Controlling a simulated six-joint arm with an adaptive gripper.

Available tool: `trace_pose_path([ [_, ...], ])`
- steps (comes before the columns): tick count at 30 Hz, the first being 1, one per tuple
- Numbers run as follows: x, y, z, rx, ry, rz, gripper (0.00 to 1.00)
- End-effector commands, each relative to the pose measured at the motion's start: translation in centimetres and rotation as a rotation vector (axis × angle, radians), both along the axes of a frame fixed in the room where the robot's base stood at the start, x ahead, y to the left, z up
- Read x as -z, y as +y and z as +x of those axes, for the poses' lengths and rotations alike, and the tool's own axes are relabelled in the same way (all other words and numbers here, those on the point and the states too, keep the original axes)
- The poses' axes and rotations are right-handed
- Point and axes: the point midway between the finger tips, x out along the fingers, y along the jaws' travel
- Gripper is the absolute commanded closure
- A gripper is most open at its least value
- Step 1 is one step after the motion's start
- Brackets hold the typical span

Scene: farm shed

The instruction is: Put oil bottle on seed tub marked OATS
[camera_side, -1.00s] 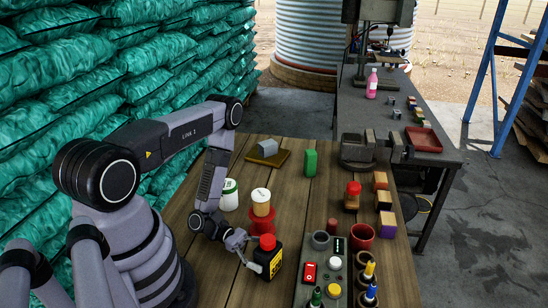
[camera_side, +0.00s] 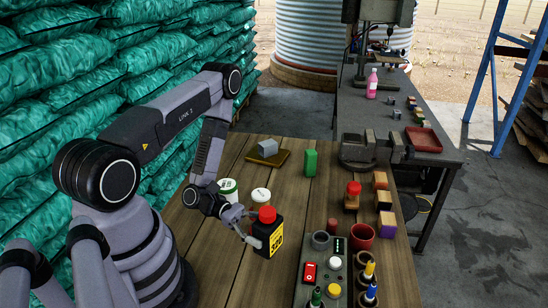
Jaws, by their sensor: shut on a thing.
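The oil bottle (camera_side: 263,231) is black with a red cap and a yellow label, and it is upright. My gripper (camera_side: 251,229) is shut on its left side and holds it above the wooden bench. Behind the bottle and gripper stands a tub with a pale lid (camera_side: 261,195); its lower part is hidden. Left of it is a white tub with a green band (camera_side: 228,187), partly covered by my wrist. I cannot read OATS on either tub, so I cannot tell which one is marked so.
A grey control box (camera_side: 309,287) with buttons stands right of the bottle, near a dark red cup (camera_side: 362,237). A green block (camera_side: 310,163) and a grey piece on a brown board (camera_side: 267,156) are farther back. Several small blocks line the bench's right side.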

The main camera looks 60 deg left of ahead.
Motion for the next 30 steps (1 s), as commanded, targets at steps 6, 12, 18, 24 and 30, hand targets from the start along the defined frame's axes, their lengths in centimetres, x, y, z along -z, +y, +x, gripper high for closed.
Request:
trace_pose_path([
  [6, -3.0, -0.4, -1.2, 0.152, -0.008, 0.005, 0.78],
  [12, -4.3, 0.3, -5.1, 0.556, -0.006, 0.008, 0.78],
  [18, -3.9, 4.1, -8.9, 1.029, -0.002, 0.008, 0.78],
  [24, -3.9, 10.2, -11.9, 1.534, 0.002, 0.004, 0.78],
  [30, -5.7, 17.1, -14.0, 2.031, 0.002, 0.002, 0.78],
])
